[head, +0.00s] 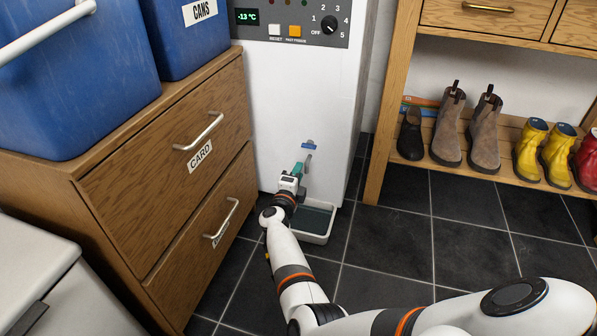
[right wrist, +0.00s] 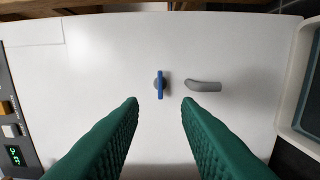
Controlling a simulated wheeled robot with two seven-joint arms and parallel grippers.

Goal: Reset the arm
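My right gripper (head: 300,169) has green ridged fingers and is in front of the lower part of the white freezer (head: 306,95). In the right wrist view its fingers (right wrist: 160,103) are spread apart with nothing between them. Beyond the fingertips, a small blue tap handle (right wrist: 159,84) and a grey spout (right wrist: 203,86) stick out from the white front. In the head view the blue handle (head: 308,146) shows just above the gripper, apart from it as far as I can tell. My left gripper is not in view.
A pale tray (head: 323,239) lies on the dark tiled floor below the gripper. A wooden drawer unit (head: 165,150) with blue bins (head: 75,85) stands close on the left. A shoe rack (head: 385,105) with boots stands right. Open floor lies at centre right.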

